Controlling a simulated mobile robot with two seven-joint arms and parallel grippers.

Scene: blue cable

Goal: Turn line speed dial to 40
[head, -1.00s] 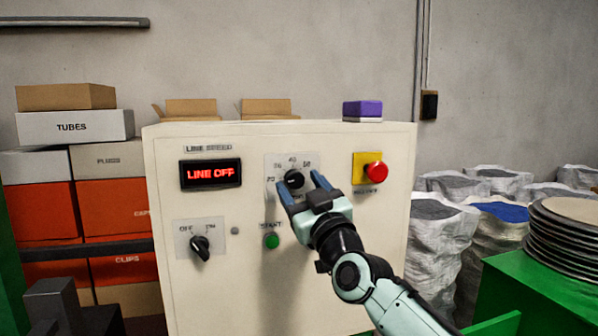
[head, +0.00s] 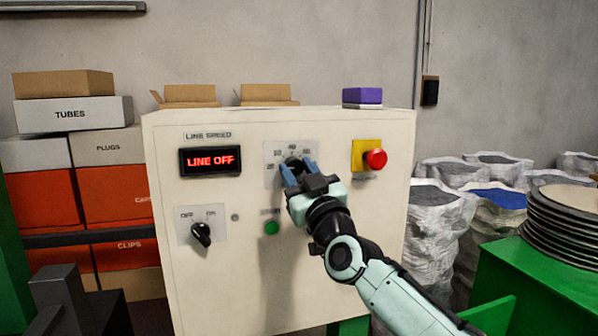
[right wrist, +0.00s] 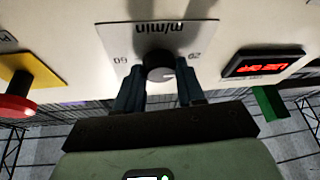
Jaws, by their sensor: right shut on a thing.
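The line speed dial (head: 293,162) is a black knob on a white scale plate on the cream control panel (head: 300,250). My right gripper (head: 298,168) is shut on the dial, one blue finger on each side. The right wrist view shows the panel upside down, with the dial (right wrist: 158,66) between the fingertips. A small pale mark shows on the knob's face, but I cannot tell which number it points to. In the head view the fingers hide part of the knob and scale. My left gripper is not clearly seen in any view.
The display (head: 210,160) reads LINE OFF. An OFF/ON switch (head: 201,235) and a green start button (head: 271,227) sit below. A red button (head: 375,158) on a yellow plate is to the right. Boxes stand left; sacks and a green table with stacked discs stand right.

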